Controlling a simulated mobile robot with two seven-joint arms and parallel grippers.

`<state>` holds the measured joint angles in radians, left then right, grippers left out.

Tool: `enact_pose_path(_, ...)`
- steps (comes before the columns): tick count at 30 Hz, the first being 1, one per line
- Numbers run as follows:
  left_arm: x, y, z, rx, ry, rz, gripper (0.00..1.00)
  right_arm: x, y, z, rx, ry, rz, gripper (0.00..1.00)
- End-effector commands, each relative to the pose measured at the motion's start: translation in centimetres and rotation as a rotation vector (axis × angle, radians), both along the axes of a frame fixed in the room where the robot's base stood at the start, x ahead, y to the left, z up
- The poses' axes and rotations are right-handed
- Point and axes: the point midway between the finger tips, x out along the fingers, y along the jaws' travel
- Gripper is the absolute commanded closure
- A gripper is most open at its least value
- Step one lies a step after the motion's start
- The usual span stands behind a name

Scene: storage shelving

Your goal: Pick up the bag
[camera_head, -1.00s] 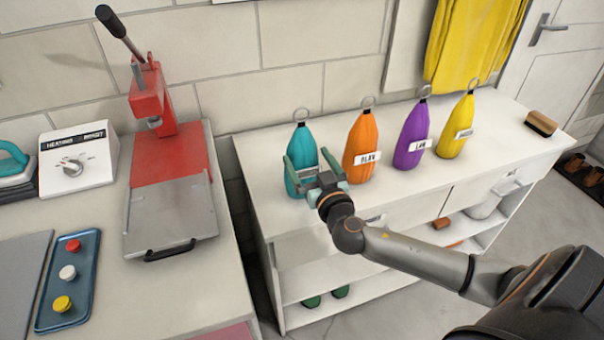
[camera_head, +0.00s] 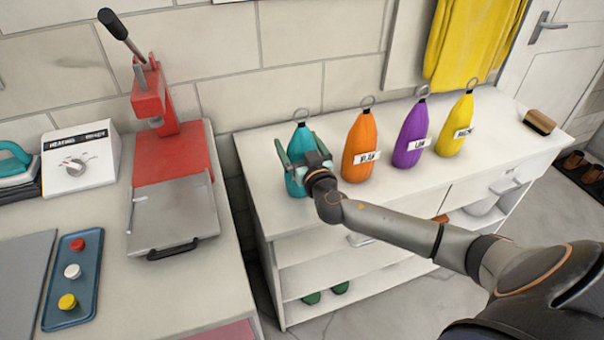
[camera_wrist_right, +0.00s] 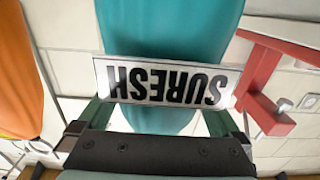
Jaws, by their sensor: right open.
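Several bottle-shaped bags with top rings stand upright in a row on the white shelf unit (camera_head: 262,205). They are a teal bag (camera_head: 302,133), an orange bag (camera_head: 361,140), a purple bag (camera_head: 411,130) and a yellow bag (camera_head: 458,118). My right gripper (camera_head: 300,148) is open at the teal bag, with a green finger on each side of it. In the right wrist view the teal bag (camera_wrist_right: 168,35) is centred, and its white tag (camera_wrist_right: 168,82) reads SURESH upside down. The gripper hides the tag in the head view. My left gripper is not in view.
The orange bag stands close to the right of the teal one. A brown brush (camera_head: 539,121) lies at the shelf top's right end. A red press (camera_head: 170,155) and a blue tray (camera_head: 71,285) are on the left table, across a gap.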

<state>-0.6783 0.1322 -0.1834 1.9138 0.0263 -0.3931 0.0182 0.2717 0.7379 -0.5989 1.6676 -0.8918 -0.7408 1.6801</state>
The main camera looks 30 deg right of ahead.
Motion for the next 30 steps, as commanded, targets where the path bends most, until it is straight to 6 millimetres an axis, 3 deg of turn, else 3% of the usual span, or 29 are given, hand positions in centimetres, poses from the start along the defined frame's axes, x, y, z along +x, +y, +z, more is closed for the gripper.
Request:
enact_pose_path(2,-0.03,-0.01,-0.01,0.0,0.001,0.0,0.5,-0.02,0.0,0.0,0.0,0.0,0.0,0.06)
enact_pose_path(27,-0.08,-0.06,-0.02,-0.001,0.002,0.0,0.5,-0.04,0.03,0.0,-0.001,0.0,0.001,1.0)
enact_pose_path(30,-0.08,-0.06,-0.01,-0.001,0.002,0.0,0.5,0.0,0.01,0.21,-0.001,-0.004,0.0,1.0)
